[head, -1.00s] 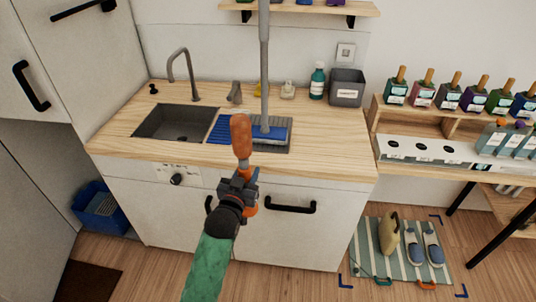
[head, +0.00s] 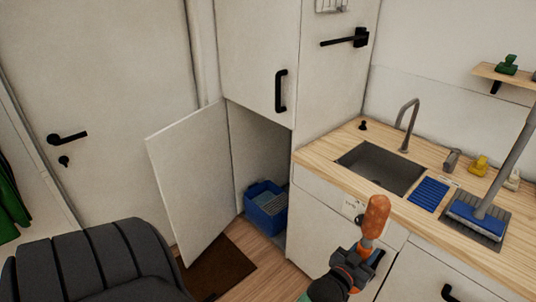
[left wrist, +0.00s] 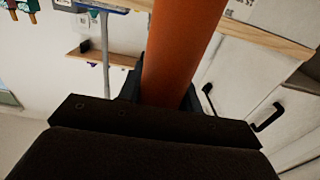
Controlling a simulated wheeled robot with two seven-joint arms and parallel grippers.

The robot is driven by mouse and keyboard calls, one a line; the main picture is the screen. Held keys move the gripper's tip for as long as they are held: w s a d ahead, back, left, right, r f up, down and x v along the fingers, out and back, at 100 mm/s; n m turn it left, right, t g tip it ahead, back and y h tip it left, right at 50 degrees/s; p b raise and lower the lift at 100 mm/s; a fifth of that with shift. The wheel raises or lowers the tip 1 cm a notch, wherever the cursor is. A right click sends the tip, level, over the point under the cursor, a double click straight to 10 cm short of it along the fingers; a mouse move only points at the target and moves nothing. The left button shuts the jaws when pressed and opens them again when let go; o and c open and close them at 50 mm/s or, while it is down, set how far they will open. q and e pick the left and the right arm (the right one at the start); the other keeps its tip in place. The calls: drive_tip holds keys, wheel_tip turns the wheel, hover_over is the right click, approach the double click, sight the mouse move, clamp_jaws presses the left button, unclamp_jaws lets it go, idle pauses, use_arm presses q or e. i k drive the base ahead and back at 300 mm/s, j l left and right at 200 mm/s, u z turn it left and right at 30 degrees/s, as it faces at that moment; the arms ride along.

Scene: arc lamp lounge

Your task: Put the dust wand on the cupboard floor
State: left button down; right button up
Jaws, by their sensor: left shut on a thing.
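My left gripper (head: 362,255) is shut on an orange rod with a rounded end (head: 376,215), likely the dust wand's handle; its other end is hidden. The rod stands up from the jaws in front of the counter, and fills the upper middle of the left wrist view (left wrist: 182,45). The cupboard (head: 250,150) is a low opening under a tall white unit, left of the gripper and well apart from it. Its door (head: 195,175) stands open to the left. A blue crate (head: 262,218) sits on its floor. My right gripper is not in view.
The wooden counter (head: 330,150) has a sink (head: 380,168) with a tap. A grey pole with a blue head (head: 478,212) stands on a tray there. A dark chair back (head: 95,265) is at the lower left, and a brown mat (head: 222,268) lies before the cupboard.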

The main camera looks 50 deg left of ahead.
sight(285, 241)
drive_tip(key=k+j, duration=0.1)
drive_tip(key=j, duration=0.3)
drive_tip(key=k+j, duration=0.15)
drive_tip(key=j, duration=0.25)
drive_tip(key=k+j, duration=0.1)
drive_tip(key=j, duration=0.25)
drive_tip(key=k+j, duration=0.1)
drive_tip(key=j, duration=0.3)
drive_tip(key=k+j, duration=0.1)
drive_tip(key=j, duration=0.3)
